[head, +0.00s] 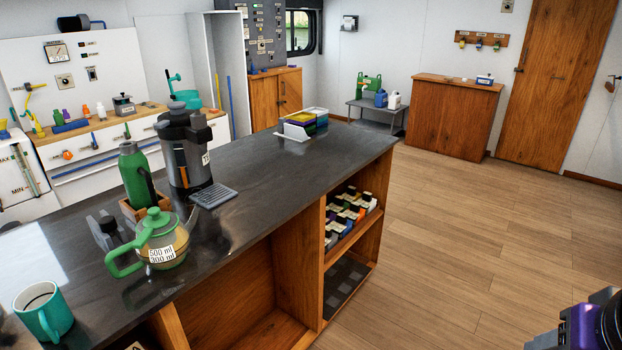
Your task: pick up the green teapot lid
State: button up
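The green teapot lid (157,221) sits on top of the teapot (172,262), with its knob facing up. The teapot is tan and green with a green handle on its left, and stands near the front edge of the dark counter (270,185). A white label on the teapot's front shows volume marks. My gripper's fingers are not in view. Only a purple and black part of my arm shows at the bottom right corner, well apart from the teapot.
Behind the teapot stand a green bottle (136,177) in a wooden holder and a tall dark dispenser (184,150). A teal mug (43,312) stands at front left. Folders (302,123) sit at the far end. The floor (480,240) to the right is clear.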

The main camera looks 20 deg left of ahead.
aim_at(157, 220)
jog(key=u, duration=2.95)
jog(key=z, duration=0.8)
jog(key=i+l+z, duration=0.2)
jog(key=l, duration=0.25)
jog(key=l+z, duration=0.2)
jog(key=l, duration=0.2)
jog(key=i+l+z, duration=0.2)
jog(key=l, duration=0.2)
jog(key=i+j+u, duration=0.1)
jog(key=i+u, duration=0.3)
jog(key=i, duration=0.15)
